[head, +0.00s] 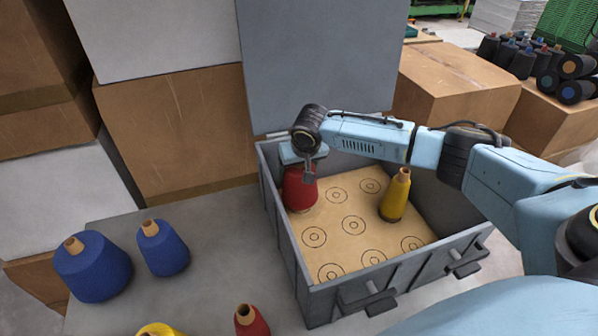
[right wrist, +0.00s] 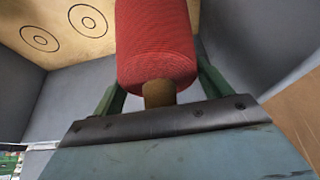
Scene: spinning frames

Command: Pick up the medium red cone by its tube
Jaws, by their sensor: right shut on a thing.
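A red cone (head: 299,191) is inside the grey crate (head: 283,232), at its back left corner. My right gripper (head: 305,165) is above it, partly hidden by its own wrist. I cannot tell whether the cone's base touches the board. Another red cone (head: 251,321) stands at the bottom edge of the head view, partly cut off. My left gripper is not in view.
The crate's board (head: 346,244) has several ringed marks. A yellow cone (head: 396,197) stands on it at the right. Two blue cones (head: 93,266) (head: 164,249) stand on the grey table left of the crate. The open lid (head: 318,65) rises behind.

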